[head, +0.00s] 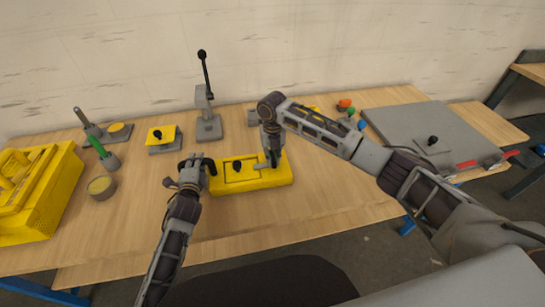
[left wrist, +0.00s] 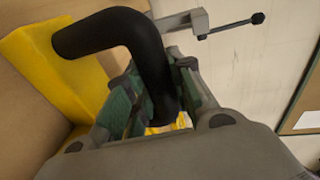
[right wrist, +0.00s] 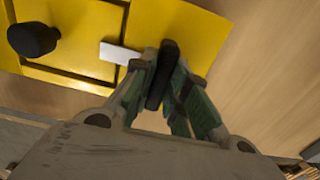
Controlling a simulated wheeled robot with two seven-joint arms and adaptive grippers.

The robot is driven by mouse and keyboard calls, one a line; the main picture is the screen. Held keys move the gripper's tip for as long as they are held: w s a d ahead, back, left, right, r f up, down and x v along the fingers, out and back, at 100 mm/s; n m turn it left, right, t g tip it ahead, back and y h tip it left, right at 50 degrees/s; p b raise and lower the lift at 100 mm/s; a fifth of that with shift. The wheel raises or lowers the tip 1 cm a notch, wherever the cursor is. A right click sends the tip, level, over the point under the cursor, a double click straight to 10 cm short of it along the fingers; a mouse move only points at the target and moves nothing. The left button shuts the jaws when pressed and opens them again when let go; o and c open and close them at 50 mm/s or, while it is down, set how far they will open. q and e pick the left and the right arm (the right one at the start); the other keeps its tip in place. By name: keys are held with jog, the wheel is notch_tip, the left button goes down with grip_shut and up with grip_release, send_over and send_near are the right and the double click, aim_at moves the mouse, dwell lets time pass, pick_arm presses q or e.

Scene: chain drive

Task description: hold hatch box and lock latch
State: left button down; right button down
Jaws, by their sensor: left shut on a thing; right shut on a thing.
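The yellow hatch box (head: 222,186) lies on the wooden table, with a black knob (head: 237,167) on its hatch panel. My left gripper (head: 196,166) is at the box's left end. In the left wrist view its fingers are shut on the bent black handle (left wrist: 110,32) of the box. My right gripper (head: 273,157) is over the box's right part. In the right wrist view its fingers are shut on the dark latch handle (right wrist: 161,75). A pale latch plate (right wrist: 119,53) beside it reaches across the gap toward the hatch panel. The fingers partly hide the latch.
A yellow crate (head: 38,205) stands at the far left, near a grey round pot (head: 101,187) and a green-handled tool (head: 100,150). A lever press (head: 208,125) stands behind the box. A grey panel (head: 425,135) lies at right. The table front is clear.

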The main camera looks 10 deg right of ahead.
aim_at(272, 156)
pick_arm(q)
jog(key=shift+f, duration=0.1)
pick_arm(e)
jog(key=c, duration=1.4)
grip_release()
jog(key=shift+r, duration=0.1)
jog(key=shift+r, duration=5.95)
pick_arm(q)
jog(key=c, duration=1.1)
grip_release()
jog(key=shift+c, duration=0.2)
jog(key=shift+s, duration=0.2)
